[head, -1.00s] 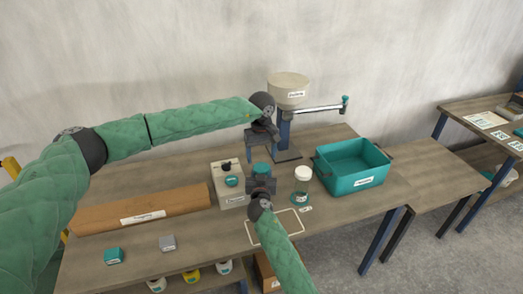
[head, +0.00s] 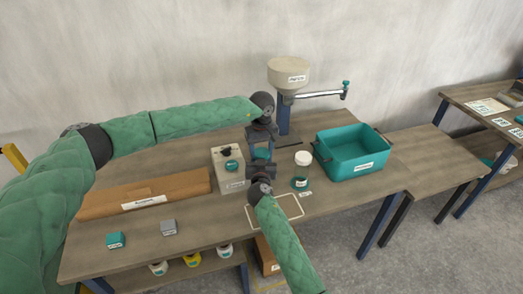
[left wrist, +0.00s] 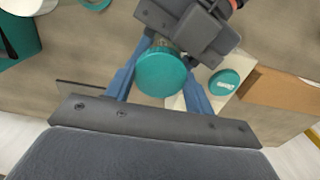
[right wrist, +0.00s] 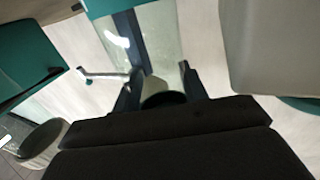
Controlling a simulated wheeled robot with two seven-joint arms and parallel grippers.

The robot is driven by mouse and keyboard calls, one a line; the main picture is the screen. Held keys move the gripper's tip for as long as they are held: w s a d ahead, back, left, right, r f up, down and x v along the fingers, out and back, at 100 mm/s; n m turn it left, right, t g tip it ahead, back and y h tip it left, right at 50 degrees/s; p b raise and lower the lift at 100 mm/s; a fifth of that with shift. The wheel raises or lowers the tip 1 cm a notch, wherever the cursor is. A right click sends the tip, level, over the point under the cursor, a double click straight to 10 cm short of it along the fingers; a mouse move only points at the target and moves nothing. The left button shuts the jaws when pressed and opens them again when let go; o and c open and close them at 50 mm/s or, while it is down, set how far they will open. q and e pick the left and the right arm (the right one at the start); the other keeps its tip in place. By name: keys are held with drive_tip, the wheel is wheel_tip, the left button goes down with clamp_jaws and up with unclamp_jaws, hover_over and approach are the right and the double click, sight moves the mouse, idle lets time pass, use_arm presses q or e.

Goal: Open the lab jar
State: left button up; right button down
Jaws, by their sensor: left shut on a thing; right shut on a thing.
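The lab jar (left wrist: 168,46) has a round teal lid (left wrist: 162,72), which also shows between my grippers in the head view (head: 261,155). My left gripper (left wrist: 160,85) points down over the jar, with its two blue fingers on either side of the lid, shut on it. In the head view it is the upper gripper (head: 262,146). My right gripper (head: 262,168) comes from the front and is shut on the jar's body. Its fingers also show in the right wrist view (right wrist: 158,88). The jar's body is mostly hidden; whether the lid sits fully on it cannot be told.
A beige box with a teal button (head: 228,168) stands close left of the jar. A white-lidded jar (head: 303,158) and a teal bin (head: 350,155) stand to the right. A hopper stand (head: 288,75) is behind. A brown box (head: 145,192) lies left.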

use_arm(q)
drive_tip(key=n, duration=0.3)
idle(0.4)
drive_tip(key=o, duration=1.1)
drive_tip(key=shift+c, duration=0.2)
drive_tip(key=shift+r, duration=2.25)
drive_tip(key=shift+c, duration=0.3)
drive_tip(key=shift+r+m, duration=1.5)
drive_tip(key=shift+r, duration=0.15)
drive_tip(key=shift+f, duration=3.95)
